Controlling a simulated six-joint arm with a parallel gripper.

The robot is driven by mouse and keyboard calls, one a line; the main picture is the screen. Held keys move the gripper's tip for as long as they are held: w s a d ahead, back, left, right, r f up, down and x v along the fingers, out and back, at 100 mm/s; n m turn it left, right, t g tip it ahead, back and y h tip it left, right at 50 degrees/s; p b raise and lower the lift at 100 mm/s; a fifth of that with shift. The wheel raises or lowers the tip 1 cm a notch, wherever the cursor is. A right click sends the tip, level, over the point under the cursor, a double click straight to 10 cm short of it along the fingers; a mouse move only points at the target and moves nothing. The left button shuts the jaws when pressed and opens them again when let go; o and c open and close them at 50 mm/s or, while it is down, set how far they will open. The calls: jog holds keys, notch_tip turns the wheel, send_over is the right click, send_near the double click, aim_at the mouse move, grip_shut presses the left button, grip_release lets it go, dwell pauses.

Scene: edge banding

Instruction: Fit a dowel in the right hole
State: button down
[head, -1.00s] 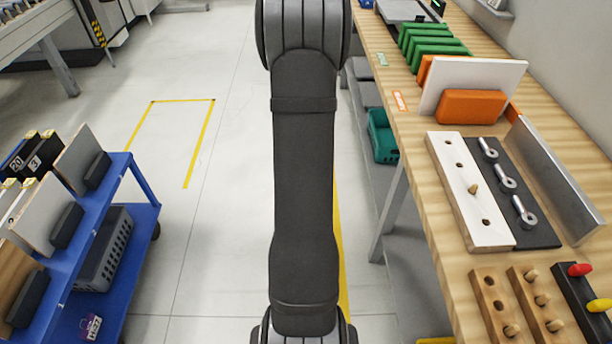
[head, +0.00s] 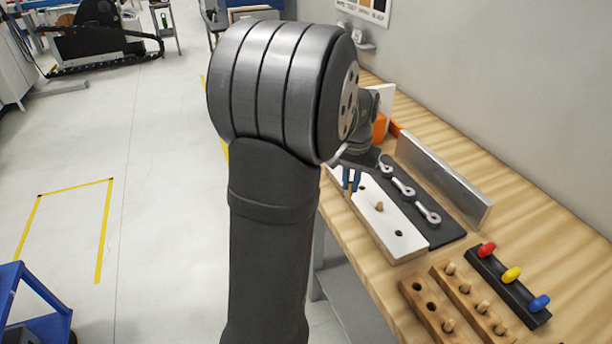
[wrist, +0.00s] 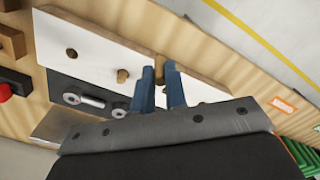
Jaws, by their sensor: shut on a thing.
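The white panel (head: 383,228) lies on the bench with a row of holes. One dowel (head: 379,207) stands in it, with an open hole (head: 398,233) on the near side and another hole (head: 361,187) on the far side. My gripper (head: 350,180), with blue fingers, is over the panel's far part. In the wrist view my gripper (wrist: 160,74) is shut on a light brown dowel (wrist: 159,72) above the white panel (wrist: 105,52). The standing dowel (wrist: 122,76) is beside the fingers. Whether the held dowel's end touches the panel is hidden.
A dark plate with metal eye fittings (head: 405,190) lies along the panel, with an upright metal strip (head: 445,180) behind. Wooden dowel blocks (head: 470,300) and a black rack with coloured knobs (head: 510,285) are nearer.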

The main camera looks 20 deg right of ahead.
jog(key=s+d+r+m, duration=0.2)
jog(key=s+d, duration=0.5)
jog(key=s, duration=0.6)
jog(key=shift+w+d+f, duration=0.1)
jog(key=shift+f, duration=1.2)
jog(key=shift+w+d+f, duration=0.1)
jog(key=shift+f, duration=1.2)
jog(key=shift+f, duration=1.4)
jog(key=c, duration=1.4)
grip_release()
jog(key=shift+o, duration=0.2)
jog(key=shift+r, duration=2.5)
